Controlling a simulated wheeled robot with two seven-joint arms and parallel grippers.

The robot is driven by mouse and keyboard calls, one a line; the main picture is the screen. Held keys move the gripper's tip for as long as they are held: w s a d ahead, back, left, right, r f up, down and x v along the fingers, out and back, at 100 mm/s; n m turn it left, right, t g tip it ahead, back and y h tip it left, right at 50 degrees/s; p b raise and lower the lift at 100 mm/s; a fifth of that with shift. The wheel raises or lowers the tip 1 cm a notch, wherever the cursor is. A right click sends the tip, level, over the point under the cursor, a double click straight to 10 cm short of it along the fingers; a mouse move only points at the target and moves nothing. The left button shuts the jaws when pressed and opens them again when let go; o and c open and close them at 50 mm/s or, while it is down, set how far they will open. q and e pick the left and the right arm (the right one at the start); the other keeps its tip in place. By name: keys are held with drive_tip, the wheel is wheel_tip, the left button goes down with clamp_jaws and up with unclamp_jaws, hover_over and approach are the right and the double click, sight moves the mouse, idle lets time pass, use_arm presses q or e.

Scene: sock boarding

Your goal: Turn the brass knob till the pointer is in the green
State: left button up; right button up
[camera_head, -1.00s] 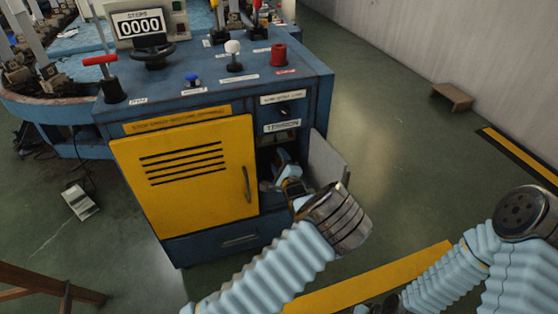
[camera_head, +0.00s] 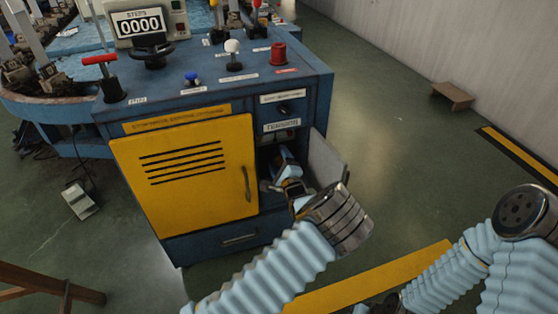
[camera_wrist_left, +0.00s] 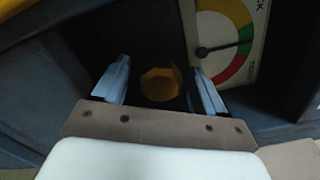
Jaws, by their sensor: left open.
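The brass knob (camera_wrist_left: 160,83) is a faceted, gold-coloured piece in the dark recess in the left wrist view. My left gripper (camera_wrist_left: 160,70) is open, with one finger on each side of the knob; a gap shows between each finger and the knob. The dial (camera_wrist_left: 258,60) is right of the knob, with yellow, green and red bands. Its black pointer (camera_wrist_left: 222,47) points right, its tip by the green band near the red. In the head view my left gripper (camera_head: 287,172) reaches into the cabinet's open compartment, and the knob is hidden.
The blue cabinet (camera_head: 222,104) has a shut yellow door (camera_head: 190,185) left of the compartment and an open grey door (camera_head: 326,160) on its right. Controls, including a red knob (camera_head: 278,54), stand on its top. The floor to the right is clear up to a small step (camera_head: 452,95).

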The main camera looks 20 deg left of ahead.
use_arm(q)
drive_tip(key=v, duration=1.3)
drive_tip(key=shift+s+d, duration=0.15)
